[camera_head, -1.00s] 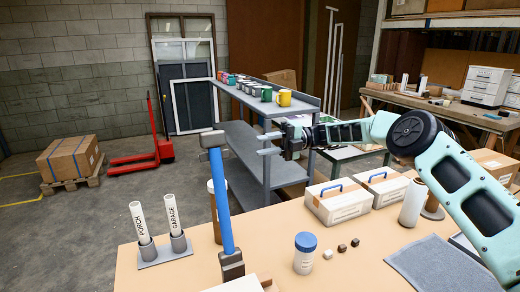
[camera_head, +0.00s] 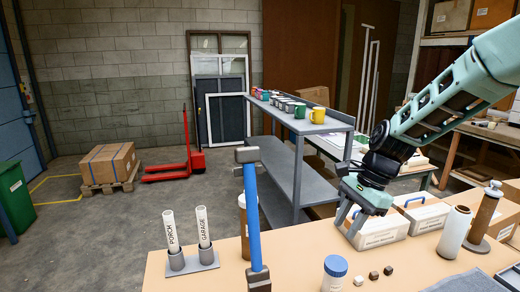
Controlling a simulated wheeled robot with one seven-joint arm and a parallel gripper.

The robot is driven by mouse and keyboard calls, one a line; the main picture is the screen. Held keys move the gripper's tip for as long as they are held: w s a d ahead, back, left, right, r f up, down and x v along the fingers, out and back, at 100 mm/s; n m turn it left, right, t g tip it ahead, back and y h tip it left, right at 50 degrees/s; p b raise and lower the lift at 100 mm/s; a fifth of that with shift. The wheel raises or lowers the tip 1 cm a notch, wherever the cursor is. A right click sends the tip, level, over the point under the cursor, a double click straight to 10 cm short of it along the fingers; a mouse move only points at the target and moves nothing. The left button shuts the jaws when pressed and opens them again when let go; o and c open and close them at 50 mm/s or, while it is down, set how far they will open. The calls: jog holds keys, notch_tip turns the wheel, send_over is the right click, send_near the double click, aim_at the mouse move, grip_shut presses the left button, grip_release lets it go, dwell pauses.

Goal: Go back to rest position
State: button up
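My gripper (camera_head: 347,226) is at the right of the head view, at the end of my pale green arm. I cannot tell whether the fingers touch the box. The right storage box (camera_head: 428,214) with a blue handle stands beside it.
Labelled tubes (camera_head: 187,236) stand at left, a blue-lidded jar (camera_head: 334,272) and small cubes at front. A metal shelf (camera_head: 300,170) with mugs is behind. The floor at left is partly clear.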

jog(key=s+d+n+t+h, duration=0.35)
jog(key=s+d+n, duration=0.75)
jog(key=s+n, duration=0.4)
jog(key=s+a+f+n+g+b, duration=0.3)
jog(key=s+a+n+b, duration=0.2)
jog(key=s+a, duration=0.9)
jog(key=a+n, duration=0.1)
jog(key=a, duration=0.2)
jog(key=shift+w, duration=0.1)
